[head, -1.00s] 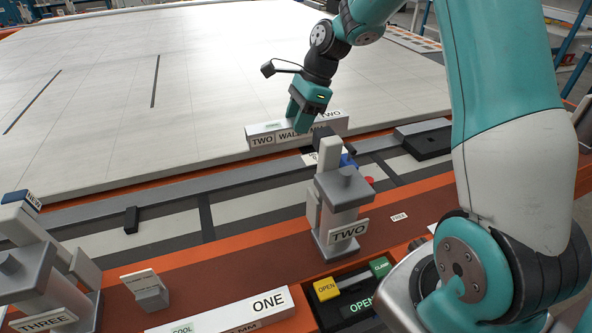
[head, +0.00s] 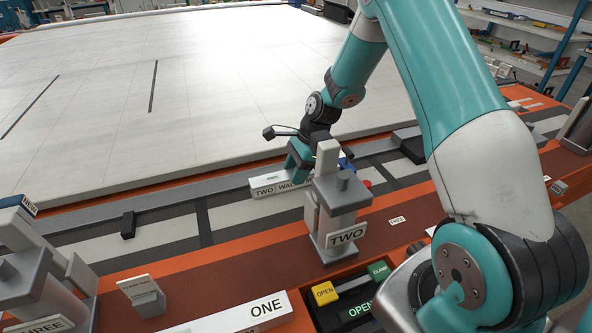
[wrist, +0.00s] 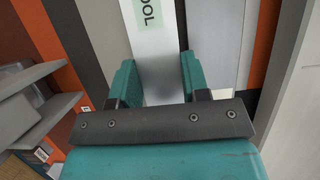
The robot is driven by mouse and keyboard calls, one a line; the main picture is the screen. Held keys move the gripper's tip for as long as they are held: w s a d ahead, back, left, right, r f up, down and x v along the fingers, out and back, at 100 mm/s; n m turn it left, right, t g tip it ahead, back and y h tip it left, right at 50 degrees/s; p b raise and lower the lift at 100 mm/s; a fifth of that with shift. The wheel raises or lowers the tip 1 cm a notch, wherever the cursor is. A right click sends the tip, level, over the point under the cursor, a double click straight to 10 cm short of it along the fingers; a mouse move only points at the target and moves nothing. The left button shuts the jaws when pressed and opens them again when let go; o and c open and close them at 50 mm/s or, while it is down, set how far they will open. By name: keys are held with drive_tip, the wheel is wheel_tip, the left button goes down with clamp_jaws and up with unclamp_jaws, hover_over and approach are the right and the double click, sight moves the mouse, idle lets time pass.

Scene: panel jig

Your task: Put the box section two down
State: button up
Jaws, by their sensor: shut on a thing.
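The box section two (head: 267,186), a pale bar with a TWO label, is in my gripper (head: 298,168), behind the clamp post marked TWO (head: 343,206). The post hides its right part. In the wrist view, the teal fingers of my gripper (wrist: 160,88) are shut on the box section (wrist: 153,40), whose green COOL label faces the camera. In the head view the bar lies over the grey and pale strips at the panel's near edge. I cannot tell whether it touches them.
The large white panel (head: 150,80) fills the back left. Box section ONE (head: 240,318) lies at the front, beside a control box with a yellow OPEN button (head: 325,293) and a green CLAMP button (head: 378,271). Clamp post THREE (head: 35,285) stands at the left.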

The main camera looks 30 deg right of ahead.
drive_tip(key=shift+f, duration=0.15)
drive_tip(key=o, duration=1.2)
drive_tip(key=v, duration=1.2)
drive_tip(key=shift+r, duration=0.2)
